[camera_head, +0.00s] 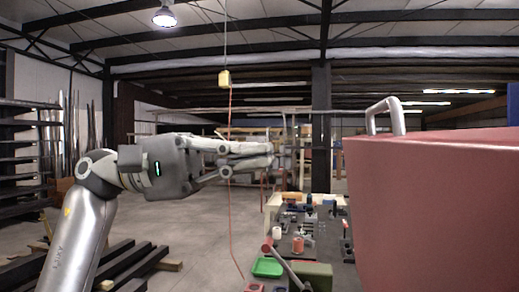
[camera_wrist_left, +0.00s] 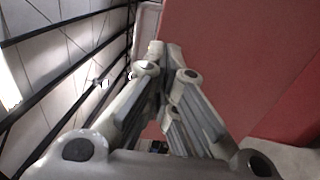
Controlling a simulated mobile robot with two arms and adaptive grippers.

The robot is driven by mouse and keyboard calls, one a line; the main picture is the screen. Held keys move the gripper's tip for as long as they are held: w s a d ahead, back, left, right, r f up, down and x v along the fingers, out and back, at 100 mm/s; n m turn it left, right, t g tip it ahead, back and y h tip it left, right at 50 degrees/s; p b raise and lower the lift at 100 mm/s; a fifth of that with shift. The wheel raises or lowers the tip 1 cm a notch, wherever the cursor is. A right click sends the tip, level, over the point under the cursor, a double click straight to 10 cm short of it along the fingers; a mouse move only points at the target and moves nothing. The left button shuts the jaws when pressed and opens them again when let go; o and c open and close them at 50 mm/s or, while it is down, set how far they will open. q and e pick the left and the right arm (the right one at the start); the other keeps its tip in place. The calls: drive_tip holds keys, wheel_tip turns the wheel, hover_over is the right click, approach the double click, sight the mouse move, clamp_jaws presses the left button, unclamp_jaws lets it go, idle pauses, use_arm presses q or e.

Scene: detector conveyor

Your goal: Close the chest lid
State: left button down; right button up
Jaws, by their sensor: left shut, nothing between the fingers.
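A large dull-red part of the chest (camera_head: 435,205) fills the right side of the head view. A pale U-shaped handle (camera_head: 387,112) stands up at its top edge. I cannot tell lid from body, as the part is cut off by the frame. My left gripper (camera_head: 272,155) points right, shut and empty, to the left of the red part with a gap in the picture between them. In the left wrist view, the shut fingers (camera_wrist_left: 158,52) point toward the top, with the chest's red surface (camera_wrist_left: 235,60) beyond them and to the right. My right gripper is not in view.
A workbench (camera_head: 325,240) with tools, a green tray (camera_head: 267,267) and small parts stands below and beyond the left gripper. Dark beams lie at lower left; open floor lies between.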

sight(370, 140)
use_arm(q)
drive_tip(key=p+x, duration=0.3)
drive_tip(key=x, duration=0.8)
drive_tip(key=shift+r+p, duration=0.1)
drive_tip(key=shift+p, duration=0.3)
